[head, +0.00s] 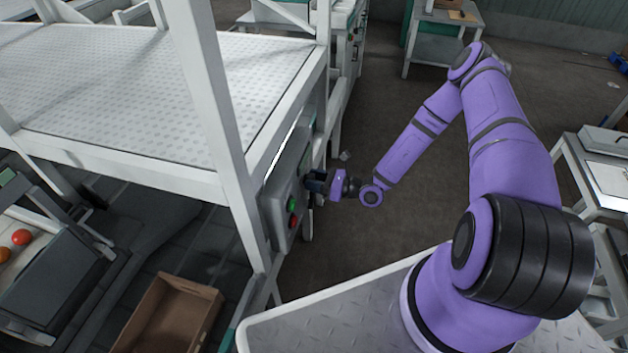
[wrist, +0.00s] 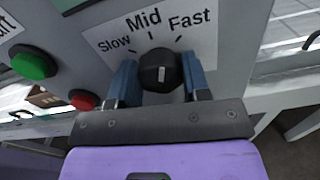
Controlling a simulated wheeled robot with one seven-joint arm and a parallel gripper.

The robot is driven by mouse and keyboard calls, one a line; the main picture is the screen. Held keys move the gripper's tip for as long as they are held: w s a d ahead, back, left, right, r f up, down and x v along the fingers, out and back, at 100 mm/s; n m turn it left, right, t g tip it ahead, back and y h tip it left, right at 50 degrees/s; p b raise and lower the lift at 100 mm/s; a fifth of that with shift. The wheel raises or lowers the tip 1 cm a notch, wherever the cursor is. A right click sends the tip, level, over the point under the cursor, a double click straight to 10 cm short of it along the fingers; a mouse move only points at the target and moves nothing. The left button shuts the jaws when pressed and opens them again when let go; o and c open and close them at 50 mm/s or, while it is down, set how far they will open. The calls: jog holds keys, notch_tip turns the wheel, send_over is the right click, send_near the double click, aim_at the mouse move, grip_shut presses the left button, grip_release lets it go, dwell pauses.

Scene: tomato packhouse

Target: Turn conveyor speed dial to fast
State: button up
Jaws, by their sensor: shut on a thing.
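The speed dial (wrist: 158,66) is a round black knob with a short white mark, on a grey panel labelled Slow, Mid and Fast. My gripper (wrist: 160,80) has its blue fingers on the left and right sides of the dial, shut on it. The white mark stands nearly upright in the wrist view; it seems to lie between the Mid and Fast ticks, but I cannot tell its exact setting. In the head view, my gripper (head: 318,184) is at the right side of the control box (head: 281,200), and the dial is hidden there.
A green button (wrist: 34,63) and a red button (wrist: 82,101) are left of the dial on the same panel. The white conveyor frame (head: 212,100) stands beside the box. An open cardboard box (head: 170,315) is below. Open floor (head: 330,250) lies right of the frame.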

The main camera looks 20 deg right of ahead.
jog(key=m, duration=0.5)
jog(key=shift+w+d+m, duration=0.1)
jog(key=shift+m, duration=0.2)
dwell(0.4)
jog(key=o, duration=0.9)
jog(key=shift+d, duration=0.1)
jog(key=v, duration=1)
jog(key=shift+s+d, duration=0.25)
